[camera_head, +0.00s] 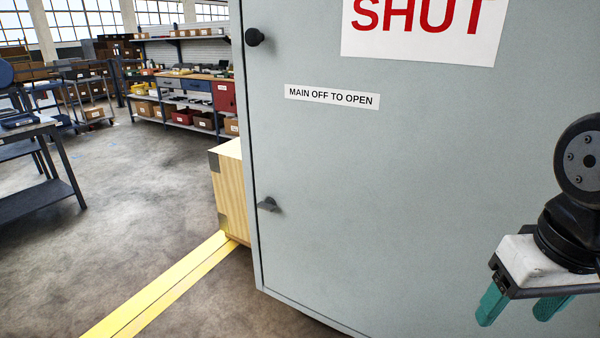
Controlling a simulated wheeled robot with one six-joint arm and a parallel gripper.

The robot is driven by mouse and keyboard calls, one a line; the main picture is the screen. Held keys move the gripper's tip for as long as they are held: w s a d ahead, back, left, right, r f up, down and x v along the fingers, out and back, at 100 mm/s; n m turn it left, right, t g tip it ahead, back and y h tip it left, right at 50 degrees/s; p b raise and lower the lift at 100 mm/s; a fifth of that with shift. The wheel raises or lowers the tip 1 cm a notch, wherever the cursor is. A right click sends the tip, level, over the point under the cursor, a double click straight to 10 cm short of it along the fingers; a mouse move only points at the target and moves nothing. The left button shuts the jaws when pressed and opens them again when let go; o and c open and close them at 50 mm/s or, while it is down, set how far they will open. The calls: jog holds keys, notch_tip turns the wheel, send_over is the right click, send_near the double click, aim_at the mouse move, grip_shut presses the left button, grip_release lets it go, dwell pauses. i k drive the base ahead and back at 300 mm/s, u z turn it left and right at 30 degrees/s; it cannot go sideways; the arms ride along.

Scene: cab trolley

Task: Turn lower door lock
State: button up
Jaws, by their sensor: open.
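The large grey cabinet door (400,190) fills the middle and right of the head view. The lower door lock (268,204), a small dark grey piece, sits low near the door's left edge. It sticks out from the door, and its exact turn position is too small to tell. My gripper (521,309) is at the lower right, in front of the door, its teal fingers pointing down. It is open and empty, well to the right of the lower lock and lower in the picture, apart from it.
A round black knob (254,37) is near the door's upper left. Labels read "SHUT" (422,28) and "MAIN OFF TO OPEN" (331,97). A wooden crate (230,190) stands behind the left edge.

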aim_at(268, 205)
jog(key=u, duration=0.35)
jog(key=i, duration=0.15)
jog(key=u, duration=0.45)
